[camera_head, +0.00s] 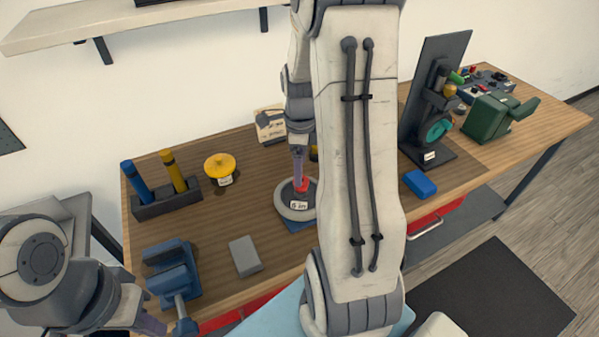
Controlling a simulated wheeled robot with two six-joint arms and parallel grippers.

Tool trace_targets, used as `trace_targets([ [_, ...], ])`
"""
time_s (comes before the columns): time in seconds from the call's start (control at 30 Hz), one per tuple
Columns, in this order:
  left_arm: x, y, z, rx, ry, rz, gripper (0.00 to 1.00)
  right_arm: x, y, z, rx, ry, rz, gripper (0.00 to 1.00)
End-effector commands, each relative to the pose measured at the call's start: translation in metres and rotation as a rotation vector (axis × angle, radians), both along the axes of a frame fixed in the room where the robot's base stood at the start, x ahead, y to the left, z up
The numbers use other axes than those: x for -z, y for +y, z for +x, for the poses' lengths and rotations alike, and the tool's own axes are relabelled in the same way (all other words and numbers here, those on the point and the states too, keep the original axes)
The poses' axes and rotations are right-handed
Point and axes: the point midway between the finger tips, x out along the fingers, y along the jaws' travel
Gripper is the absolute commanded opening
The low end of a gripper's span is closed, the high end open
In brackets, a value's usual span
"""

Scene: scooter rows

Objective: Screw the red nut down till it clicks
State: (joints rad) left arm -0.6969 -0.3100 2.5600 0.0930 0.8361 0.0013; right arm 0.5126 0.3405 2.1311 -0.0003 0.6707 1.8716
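The red nut (302,185) shows as a small red patch at the middle of a grey wheel-like ring (283,206), which lies on a blue base and bears a small white label. My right gripper (298,174) points down from above, its purple fingertips at the nut; whether they grip it is too small to tell. My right forearm hides the ring's right side. My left gripper (150,322) is at the bottom left, near the blue vise, largely cut off by the frame edge; its opening is not clear.
A blue vise (172,270) and grey block (245,256) are at the front left. A holder (167,200) with blue and yellow rods and a yellow knob (220,166) stand behind. A blue block (420,184), dark stand (432,100) and green device (492,116) are right.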

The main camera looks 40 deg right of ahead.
Motion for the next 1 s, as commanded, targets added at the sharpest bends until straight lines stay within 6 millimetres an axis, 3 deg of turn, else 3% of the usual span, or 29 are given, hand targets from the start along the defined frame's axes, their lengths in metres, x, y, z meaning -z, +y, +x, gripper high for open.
trace_targets([
  [0.1,-0.003,0.0,0.0,0.0,0.0,0.0,0.0,0.019,0.001,-0.001,-0.001,0.004,0.003,0.87],
  [0.3,-0.005,0.0,0.0,0.0,0.0,0.0,0.0,0.037,0.001,0.0,-0.002,0.001,0.001,0.87],
  [0.63,-0.005,0.0,0.0,0.0,0.0,0.0,0.0,0.04,0.0,0.0,-0.001,-0.001,0.0,0.87],
  [0.67,-0.005,0.0,0.0,0.0,0.0,0.0,0.0,0.04,0.0,0.0,-0.001,-0.001,0.0,0.79],
  [0.87,-0.005,0.0,0.0,0.0,0.0,0.0,0.0,0.04,0.0,0.0,-0.001,-0.001,-0.001,0.03],
  [1.0,-0.006,0.0,0.0,0.0,0.0,0.0,0.0,0.04,0.0,0.0,0.027,-0.001,-0.001,0.0],
])
